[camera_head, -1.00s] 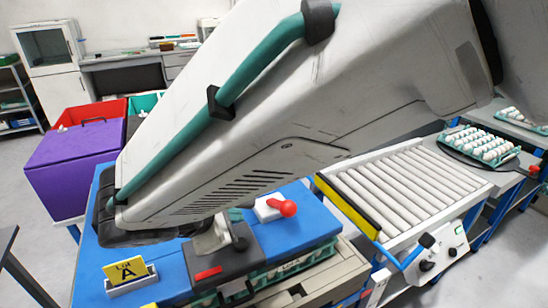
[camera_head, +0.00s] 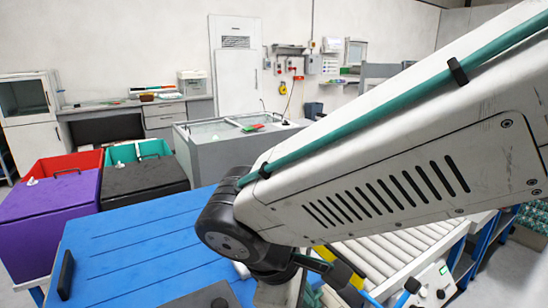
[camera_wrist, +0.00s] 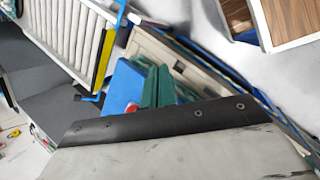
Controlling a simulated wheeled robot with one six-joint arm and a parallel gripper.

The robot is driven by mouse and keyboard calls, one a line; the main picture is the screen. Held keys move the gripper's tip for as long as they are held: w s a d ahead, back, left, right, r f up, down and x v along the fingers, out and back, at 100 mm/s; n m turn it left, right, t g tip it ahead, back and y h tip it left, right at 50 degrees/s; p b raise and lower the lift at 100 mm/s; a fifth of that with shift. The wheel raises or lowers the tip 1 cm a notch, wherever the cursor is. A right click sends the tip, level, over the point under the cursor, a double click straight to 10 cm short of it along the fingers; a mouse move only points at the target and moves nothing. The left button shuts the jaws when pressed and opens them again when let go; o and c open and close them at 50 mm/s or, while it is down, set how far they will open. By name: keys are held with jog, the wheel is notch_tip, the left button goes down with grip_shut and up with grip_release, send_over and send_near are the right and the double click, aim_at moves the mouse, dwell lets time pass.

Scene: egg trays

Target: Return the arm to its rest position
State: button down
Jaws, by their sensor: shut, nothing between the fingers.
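My arm crosses the right half of the head view, with its dark wrist joint (camera_head: 240,230) above the near edge of the blue work surface (camera_head: 130,240). The fingers are hidden from that camera.
A roller conveyor (camera_head: 395,245) lies right of the blue surface. Purple (camera_head: 45,215) and black (camera_head: 145,180) bins stand at left.

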jog(key=s+d+r+m+y, duration=0.1)
jog(key=s+d+m, duration=0.1)
jog(key=d+m, duration=0.2)
jog(key=s+d+r+m+g+y, duration=0.1)
jog(key=d+m, duration=0.4)
jog(key=d, duration=0.5)
jog(key=s+d+r+m+y, duration=0.2)
jog(key=s+d+m, duration=0.2)
jog(key=d, duration=0.4)
jog(key=shift+s+r+m+y, duration=0.25)
jog(key=shift+r+m+y, duration=0.1)
jog(key=shift+m, duration=0.35)
jog(key=shift+d+g, duration=0.1)
jog(key=shift+g, duration=0.2)
